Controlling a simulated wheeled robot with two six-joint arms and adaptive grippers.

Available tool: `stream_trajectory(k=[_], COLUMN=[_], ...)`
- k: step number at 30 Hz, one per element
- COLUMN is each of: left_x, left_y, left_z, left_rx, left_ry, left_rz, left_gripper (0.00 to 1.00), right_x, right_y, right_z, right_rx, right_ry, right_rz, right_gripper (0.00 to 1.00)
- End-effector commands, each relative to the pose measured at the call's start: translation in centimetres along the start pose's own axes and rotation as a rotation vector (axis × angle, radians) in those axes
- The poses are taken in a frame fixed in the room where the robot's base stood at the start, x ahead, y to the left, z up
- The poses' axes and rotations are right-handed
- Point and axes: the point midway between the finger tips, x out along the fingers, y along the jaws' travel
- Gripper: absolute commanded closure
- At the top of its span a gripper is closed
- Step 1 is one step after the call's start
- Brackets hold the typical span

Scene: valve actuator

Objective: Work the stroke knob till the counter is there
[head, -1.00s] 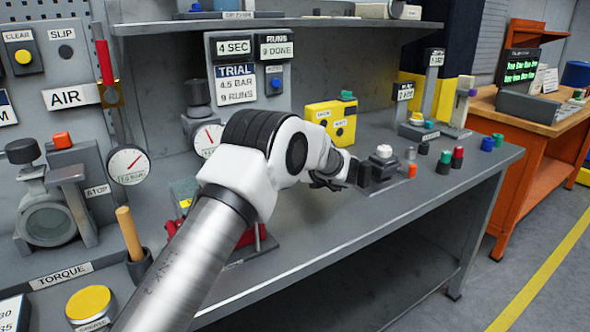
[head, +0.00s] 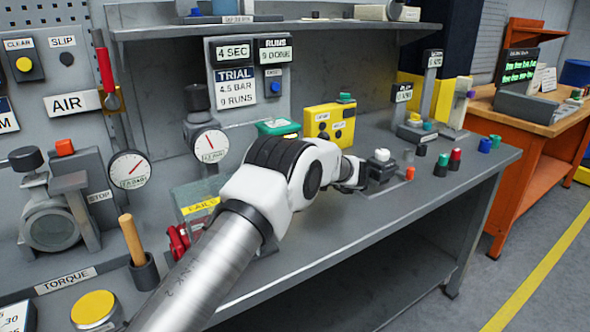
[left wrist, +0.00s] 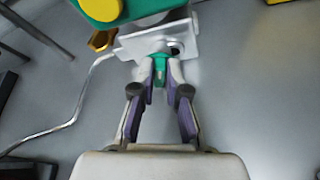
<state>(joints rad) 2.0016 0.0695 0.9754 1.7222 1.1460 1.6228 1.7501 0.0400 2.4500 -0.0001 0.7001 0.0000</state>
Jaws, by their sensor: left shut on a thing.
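In the left wrist view my left gripper (left wrist: 161,78) is shut on a small green knob (left wrist: 160,63), one finger on each side. The knob sits at a silver bracket plate (left wrist: 183,40) below a green body with a yellow disc (left wrist: 101,7). In the head view a green-topped body (head: 278,127) shows behind my arm, whose wrist hides the fingers. The RUNS counter (head: 274,56) on the back panel seems to read 9 DONE, but the digit is small. The TRIAL sign (head: 236,86) reads 4.5 BAR, 9 RUNS. My right gripper is not in view.
A box with a yellow FAILS label (head: 201,206) and red parts (head: 179,239) stand left of my arm. The front right bench top (head: 440,195) is clear.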

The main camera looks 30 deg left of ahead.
Motion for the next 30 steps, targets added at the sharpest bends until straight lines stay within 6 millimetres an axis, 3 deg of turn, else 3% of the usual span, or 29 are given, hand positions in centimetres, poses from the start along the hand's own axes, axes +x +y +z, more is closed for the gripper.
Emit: stream_trajectory(k=[12, 28, 29, 30], left_x=[0.00, 0.01, 0.01, 0.01], left_y=[-0.45, -0.50, -0.50, -0.49], left_z=[-0.06, -0.07, -0.07, -0.07], left_rx=[0.201, 0.231, 0.231, 0.230], left_ry=[-0.001, -0.002, -0.002, -0.001], left_rz=[0.083, 0.094, 0.094, 0.094], left_gripper=[1.00, 1.00, 0.76, 0.62], right_x=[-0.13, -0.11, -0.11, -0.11], right_y=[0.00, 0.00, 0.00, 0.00], right_z=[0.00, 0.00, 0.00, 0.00], right_rx=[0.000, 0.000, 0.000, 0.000], right_ry=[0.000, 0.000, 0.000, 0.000], right_rz=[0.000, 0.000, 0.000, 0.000], right_gripper=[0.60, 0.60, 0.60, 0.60])
